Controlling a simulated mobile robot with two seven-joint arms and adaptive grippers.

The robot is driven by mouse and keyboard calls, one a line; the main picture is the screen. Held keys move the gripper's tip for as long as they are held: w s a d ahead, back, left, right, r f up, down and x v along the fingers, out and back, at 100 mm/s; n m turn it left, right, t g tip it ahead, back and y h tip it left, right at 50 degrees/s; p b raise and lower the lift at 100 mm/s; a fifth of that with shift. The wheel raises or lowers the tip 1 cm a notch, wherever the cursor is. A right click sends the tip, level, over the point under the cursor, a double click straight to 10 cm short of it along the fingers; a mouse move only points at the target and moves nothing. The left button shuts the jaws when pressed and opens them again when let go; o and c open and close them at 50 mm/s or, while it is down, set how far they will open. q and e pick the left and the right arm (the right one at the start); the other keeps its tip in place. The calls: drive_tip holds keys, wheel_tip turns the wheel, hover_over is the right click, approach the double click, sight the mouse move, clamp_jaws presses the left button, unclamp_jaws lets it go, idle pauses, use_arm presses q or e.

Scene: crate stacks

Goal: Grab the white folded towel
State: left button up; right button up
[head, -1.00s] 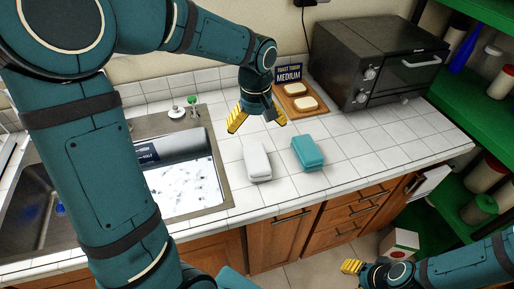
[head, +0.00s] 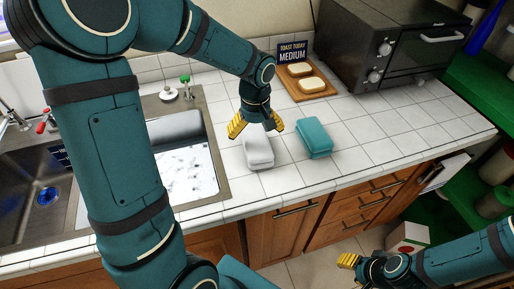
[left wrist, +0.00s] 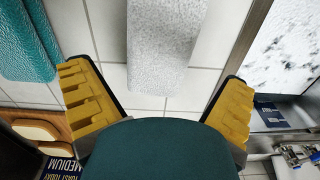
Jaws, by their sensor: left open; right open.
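The white folded towel (head: 258,150) lies on the tiled counter, left of a teal folded towel (head: 314,138). My left gripper (head: 256,128) is open above the far end of the white towel and hides part of that end. In the left wrist view the white towel (left wrist: 165,45) shows between the two yellow fingers of my left gripper (left wrist: 158,105), apart from both. The teal towel (left wrist: 22,40) is at the left there. My right gripper (head: 348,260) is low at the right, away from the counter top; its yellow fingertip shows.
A sink (head: 212,180) with a metal rim is left of the towels. A wooden board (head: 309,88) with bread slices, a "MEDIUM" sign (head: 292,53) and a dark toaster oven (head: 385,50) stand behind. Green shelves (head: 480,105) are at the right. Counter right of the teal towel is clear.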

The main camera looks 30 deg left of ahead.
sight(257, 141)
use_arm(q)
drive_tip(key=f, duration=0.1)
drive_tip(key=f+b, duration=0.1)
drive_tip(key=f, duration=0.2)
drive_tip(key=shift+s+d+f, duration=0.25)
drive_tip(key=shift+d+f, duration=0.15)
drive_tip(key=shift+f, duration=0.4)
drive_tip(key=c, duration=1)
drive_tip(key=shift+c, duration=0.3)
